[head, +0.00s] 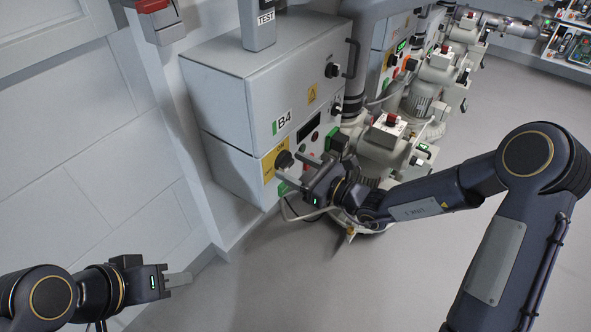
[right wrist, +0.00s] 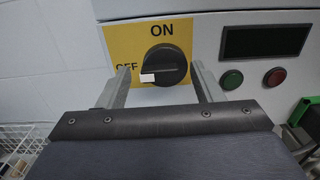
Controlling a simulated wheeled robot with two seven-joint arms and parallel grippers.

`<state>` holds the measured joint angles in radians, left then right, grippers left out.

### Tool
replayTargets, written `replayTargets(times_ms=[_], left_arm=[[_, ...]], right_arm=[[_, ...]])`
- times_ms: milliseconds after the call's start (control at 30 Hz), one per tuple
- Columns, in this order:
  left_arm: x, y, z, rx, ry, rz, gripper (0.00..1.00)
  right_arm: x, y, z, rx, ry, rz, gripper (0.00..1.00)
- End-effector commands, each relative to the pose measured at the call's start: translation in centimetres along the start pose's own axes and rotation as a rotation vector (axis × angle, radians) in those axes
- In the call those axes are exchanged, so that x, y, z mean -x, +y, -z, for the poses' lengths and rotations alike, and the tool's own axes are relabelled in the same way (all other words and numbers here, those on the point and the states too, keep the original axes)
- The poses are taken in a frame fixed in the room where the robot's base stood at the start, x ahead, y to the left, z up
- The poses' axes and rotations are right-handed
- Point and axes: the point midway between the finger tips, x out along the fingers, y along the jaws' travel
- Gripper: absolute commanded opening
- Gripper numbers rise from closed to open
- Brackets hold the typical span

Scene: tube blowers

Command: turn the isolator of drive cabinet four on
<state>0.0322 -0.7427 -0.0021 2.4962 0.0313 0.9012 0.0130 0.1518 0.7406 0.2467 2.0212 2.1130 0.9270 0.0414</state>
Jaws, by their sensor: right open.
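Drive cabinet four is the grey cabinet marked B4 (head: 232,110) in the head view. Its isolator is a black rotary knob (head: 284,159) on a yellow plate low on the front. In the right wrist view the knob (right wrist: 166,65) has its white mark at the left, by the partly hidden OFF label; ON is printed above. My right gripper (head: 307,172) is open, its fingers (right wrist: 163,78) on the left and right of the knob; I cannot tell whether they touch it. My left gripper (head: 180,279) is at the lower left, away from the cabinet; its finger gap does not show.
Right of the isolator are a dark display (right wrist: 265,41), a green button (right wrist: 231,79) and a red button (right wrist: 275,77). Blower machines (head: 383,145) stand right of the cabinet. A wire basket (right wrist: 20,145) shows at lower left. The floor (head: 250,285) in front is clear.

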Motion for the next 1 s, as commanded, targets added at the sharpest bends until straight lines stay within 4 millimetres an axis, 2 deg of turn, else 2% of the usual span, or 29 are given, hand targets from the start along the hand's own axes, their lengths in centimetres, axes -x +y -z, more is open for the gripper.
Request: replayTargets(times_ms=[267,600,633,1000], left_arm=[[0.0,0.0,0.0,0.0,0.0,0.0,0.36],[0.0,0.0,0.0,0.0,0.0,0.0,0.36],[0.0,0.0,0.0,0.0,0.0,0.0,0.36],[1.1,0.5,0.5,0.0,0.0,0.0,0.36]], right_arm=[[-0.3,0.0,0.0,0.0,0.0,0.0,0.6],[-0.2,0.0,0.0,0.0,0.001,0.0,0.17],[-0.2,0.0,0.0,0.0,0.0,0.0,0.15],[-0.2,-0.1,-0.3,-0.074,0.002,0.001,0.15]])
